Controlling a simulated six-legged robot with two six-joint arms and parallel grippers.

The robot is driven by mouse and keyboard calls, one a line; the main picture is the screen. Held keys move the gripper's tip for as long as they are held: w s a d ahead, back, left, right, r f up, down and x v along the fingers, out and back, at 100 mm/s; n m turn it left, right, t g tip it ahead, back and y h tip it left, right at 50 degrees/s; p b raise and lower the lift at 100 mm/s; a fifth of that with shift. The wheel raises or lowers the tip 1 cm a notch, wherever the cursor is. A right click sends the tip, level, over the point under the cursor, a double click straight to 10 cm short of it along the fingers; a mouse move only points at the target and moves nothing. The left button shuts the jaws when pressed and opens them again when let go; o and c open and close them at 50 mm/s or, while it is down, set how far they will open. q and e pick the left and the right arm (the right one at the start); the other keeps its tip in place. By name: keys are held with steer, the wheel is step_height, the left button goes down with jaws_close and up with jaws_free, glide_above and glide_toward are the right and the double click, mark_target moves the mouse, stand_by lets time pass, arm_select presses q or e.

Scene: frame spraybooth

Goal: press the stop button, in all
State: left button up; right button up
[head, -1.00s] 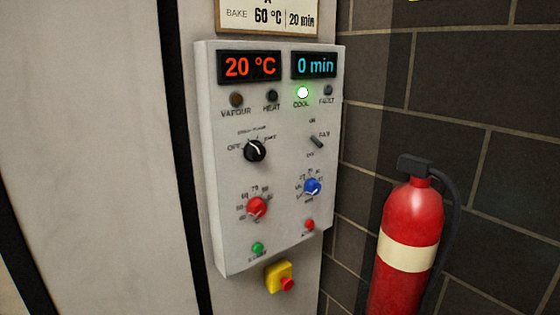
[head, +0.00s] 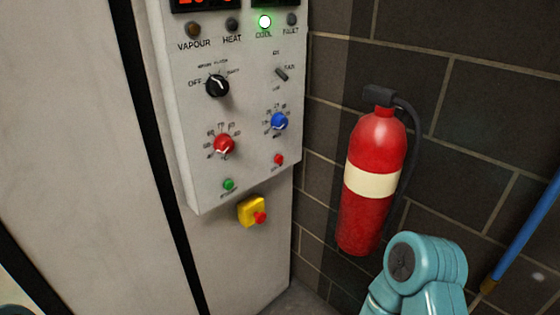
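A grey control panel (head: 240,110) hangs on a pale cabinet, left of the middle in the head view. A small red button (head: 279,159) is at its lower right, with a label too small to read. A small green button (head: 228,185) is at its lower left. Below the panel is a yellow box (head: 247,211) with a red mushroom button (head: 260,217) on its face. I cannot tell from the labels which red button is the stop button. Nothing touches either one.
The panel also has a black knob (head: 217,86), a red knob (head: 224,145), a blue knob (head: 279,121) and a lit green COOL lamp (head: 264,22). A red fire extinguisher (head: 374,185) is on the brick wall to the right. A blue pole (head: 529,230) is at far right.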

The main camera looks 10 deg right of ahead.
jaws_close()
stand_by(1.5)
